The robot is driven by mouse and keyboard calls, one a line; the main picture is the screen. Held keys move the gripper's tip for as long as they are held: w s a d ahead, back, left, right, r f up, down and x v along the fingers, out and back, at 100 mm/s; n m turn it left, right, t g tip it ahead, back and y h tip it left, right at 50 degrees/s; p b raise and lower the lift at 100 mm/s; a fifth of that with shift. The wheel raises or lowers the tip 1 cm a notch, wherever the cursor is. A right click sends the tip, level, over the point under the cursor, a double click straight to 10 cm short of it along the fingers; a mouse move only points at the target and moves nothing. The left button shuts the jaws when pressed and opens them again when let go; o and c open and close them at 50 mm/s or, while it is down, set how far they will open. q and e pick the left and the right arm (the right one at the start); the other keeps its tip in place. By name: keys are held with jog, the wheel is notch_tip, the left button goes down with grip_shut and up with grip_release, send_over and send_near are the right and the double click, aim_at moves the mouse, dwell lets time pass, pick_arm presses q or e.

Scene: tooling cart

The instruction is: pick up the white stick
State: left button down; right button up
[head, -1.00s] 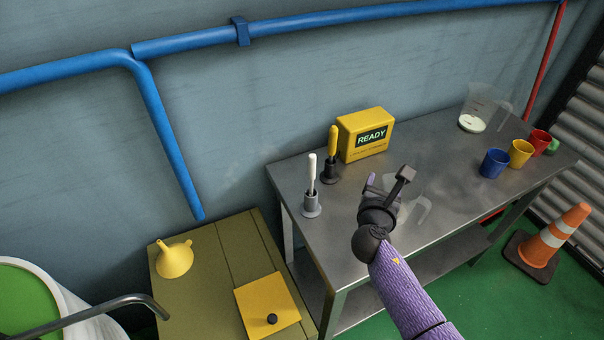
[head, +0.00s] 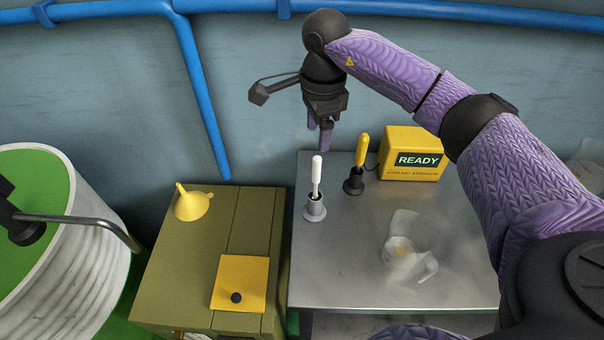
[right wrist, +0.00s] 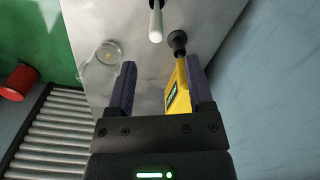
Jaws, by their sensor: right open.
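The white stick (head: 316,176) stands upright in a small grey holder (head: 315,207) near the left edge of the metal table. My right gripper (head: 319,142) is open and empty, pointing down above and behind the stick in the head view, apart from it. In the right wrist view, the white stick (right wrist: 156,20) shows at the top, beyond the open fingertips (right wrist: 160,63) and not between them. Its lower end is cut off or hidden there. My left gripper is not in view.
A yellow stick (head: 362,150) in a black holder stands just right of the white one, before the yellow READY box (head: 412,163). A clear jug (head: 405,250) is on the table (head: 345,270). An olive cabinet (head: 180,270) with a yellow funnel (head: 192,204) stands left.

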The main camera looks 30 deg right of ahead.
aim_at(316, 182)
jog(key=shift+s+d+f, duration=0.1)
jog(key=shift+d+f, duration=0.05)
jog(key=shift+f, duration=0.2)
jog(key=f, duration=0.3)
jog(key=f+b, duration=0.1)
jog(key=f, duration=0.5)
jog(key=shift+a+b, duration=0.25)
jog(key=shift+b, duration=0.05)
jog(key=shift+c, duration=0.7)
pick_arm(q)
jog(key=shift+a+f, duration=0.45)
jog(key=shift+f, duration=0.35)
pick_arm(e)
grip_shut()
